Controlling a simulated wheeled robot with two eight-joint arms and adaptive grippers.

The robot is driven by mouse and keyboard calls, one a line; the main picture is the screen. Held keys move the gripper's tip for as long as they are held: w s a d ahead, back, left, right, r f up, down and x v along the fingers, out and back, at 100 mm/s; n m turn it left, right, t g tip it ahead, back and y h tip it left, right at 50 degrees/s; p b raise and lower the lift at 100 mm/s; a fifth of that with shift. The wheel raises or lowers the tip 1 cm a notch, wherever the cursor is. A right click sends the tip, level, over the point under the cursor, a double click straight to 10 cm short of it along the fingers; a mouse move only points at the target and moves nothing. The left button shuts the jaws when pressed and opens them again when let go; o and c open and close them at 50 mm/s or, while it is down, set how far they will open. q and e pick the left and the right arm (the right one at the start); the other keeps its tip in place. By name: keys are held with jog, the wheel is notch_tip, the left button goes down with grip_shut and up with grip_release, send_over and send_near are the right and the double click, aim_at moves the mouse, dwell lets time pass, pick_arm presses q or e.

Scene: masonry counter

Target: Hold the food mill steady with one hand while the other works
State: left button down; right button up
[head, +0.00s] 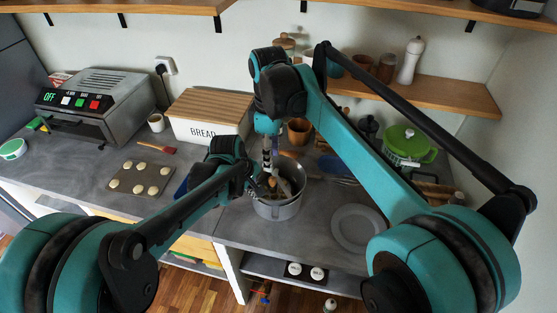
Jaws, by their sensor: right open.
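The food mill (277,210) looks like a grey metal pot or bowl. It stands on the grey counter near the middle of the head view. Brownish parts show inside its rim, too small and covered to make out. My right gripper (268,167) comes down from above, just over the far left part of the rim. It is open, and I cannot tell if it touches anything. My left gripper (256,186) is at the left side of the rim, small and dark. Its fingers are mostly hidden, so its hold on the mill cannot be made out.
A grey plate (356,227) lies right of the mill near the counter's front edge. A wooden shelf (440,92) overhangs there.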

aim_at(273, 177)
jog(key=shift+d+f, duration=0.1)
jog(key=shift+f, duration=4.75)
grip_shut()
